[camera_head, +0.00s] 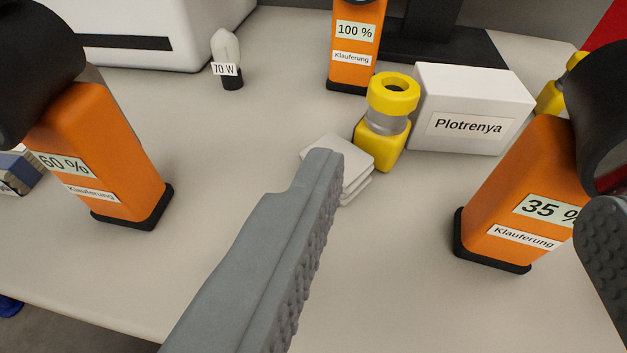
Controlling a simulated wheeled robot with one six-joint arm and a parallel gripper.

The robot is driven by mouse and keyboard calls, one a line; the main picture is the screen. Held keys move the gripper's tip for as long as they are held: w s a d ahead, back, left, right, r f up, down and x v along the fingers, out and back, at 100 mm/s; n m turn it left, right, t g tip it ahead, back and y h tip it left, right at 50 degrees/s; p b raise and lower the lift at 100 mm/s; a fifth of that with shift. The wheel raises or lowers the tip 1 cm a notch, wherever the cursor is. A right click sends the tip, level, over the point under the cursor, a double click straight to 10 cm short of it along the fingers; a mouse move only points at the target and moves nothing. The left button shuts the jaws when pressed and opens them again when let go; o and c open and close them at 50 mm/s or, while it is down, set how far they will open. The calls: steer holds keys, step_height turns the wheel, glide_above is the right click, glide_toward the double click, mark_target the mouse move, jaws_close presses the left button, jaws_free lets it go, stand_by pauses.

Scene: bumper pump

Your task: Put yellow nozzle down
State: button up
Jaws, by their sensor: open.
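A yellow nozzle (381,147) with a ring-shaped top and a grey middle band stands upright on the table, left of the white Plotrenya box. A second yellow piece (549,98) of similar look shows at the right, partly hidden behind an orange Klauferung device. My gripper (455,185) is open, its two grey fingers wide apart with nothing between the tips. The left finger reaches in front of a small stack of white pads, and the right finger is at the right edge, partly cut off. The yellow nozzle is beyond the fingers, apart from both.
Orange Klauferung devices stand at left (104,150), right (522,205) and back (352,50). The white pads (358,182) lie before the nozzle. The Plotrenya box (475,85) and a 70 W bulb (227,50) stand farther back. The table's front middle (400,290) is clear.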

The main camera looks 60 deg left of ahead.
step_height(320, 180, down, 4)
steer(key=g, duration=0.2)
glide_toward(392, 112)
steer(key=shift+y, duration=0.4)
steer(key=x, duration=1)
steer(key=shift+w+d+f, duration=0.1)
steer(key=shift+d+f, duration=0.05)
steer(key=shift+f, duration=0.25)
steer(key=c, duration=1.3)
steer(key=shift+r, duration=0.15)
